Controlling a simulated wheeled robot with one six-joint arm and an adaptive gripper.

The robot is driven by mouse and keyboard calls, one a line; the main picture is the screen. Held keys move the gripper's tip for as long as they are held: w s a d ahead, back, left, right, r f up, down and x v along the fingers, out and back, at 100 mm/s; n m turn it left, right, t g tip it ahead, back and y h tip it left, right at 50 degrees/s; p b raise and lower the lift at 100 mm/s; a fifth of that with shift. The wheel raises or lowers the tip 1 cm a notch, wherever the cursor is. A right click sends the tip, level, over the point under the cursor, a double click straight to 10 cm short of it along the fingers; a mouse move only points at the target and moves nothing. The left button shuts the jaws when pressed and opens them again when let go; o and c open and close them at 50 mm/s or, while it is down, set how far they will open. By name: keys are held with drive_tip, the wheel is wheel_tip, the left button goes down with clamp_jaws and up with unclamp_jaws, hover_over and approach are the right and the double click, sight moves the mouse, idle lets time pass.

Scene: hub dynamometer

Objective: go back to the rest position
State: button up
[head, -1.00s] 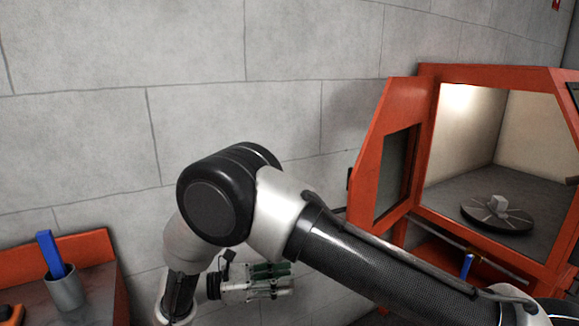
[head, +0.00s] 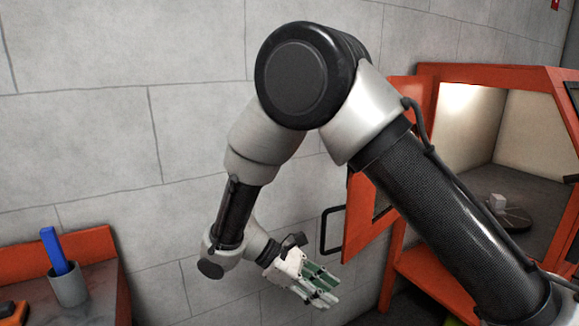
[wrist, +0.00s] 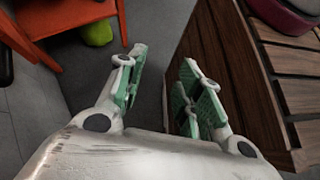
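My gripper (head: 312,284) hangs at the end of my bent arm, in front of the grey block wall and left of the orange cabinet. In the wrist view my gripper (wrist: 160,78) shows its two green-padded fingers apart, with nothing between them. Bare floor shows through the gap. My arm hides part of the cabinet and its door in the head view.
The orange cabinet (head: 480,71) stands at right, its door (head: 366,222) swung open; a white block (head: 497,201) sits on a dark turntable inside. A grey cup (head: 68,287) with a blue object is at left. A slatted wooden surface (wrist: 290,80) is right of my gripper.

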drive_tip(key=s+d+r+m+t+y, duration=0.2)
drive_tip(key=s+d+r+m+y, duration=0.1)
drive_tip(key=d+r+m, duration=0.2)
drive_tip(key=s+d+r+m+t+y, duration=0.2)
drive_tip(key=s+d+r+m+y, duration=0.1)
drive_tip(key=d+r, duration=0.7)
drive_tip(key=s+d+r+m+t+y, duration=0.2)
drive_tip(key=d+r+m, duration=0.5)
drive_tip(key=d, duration=0.7)
drive_tip(key=s+r+y, duration=0.1)
drive_tip(key=y, duration=0.1)
drive_tip(key=shift+s+r+y, duration=0.2)
drive_tip(key=shift+s+y, duration=0.2)
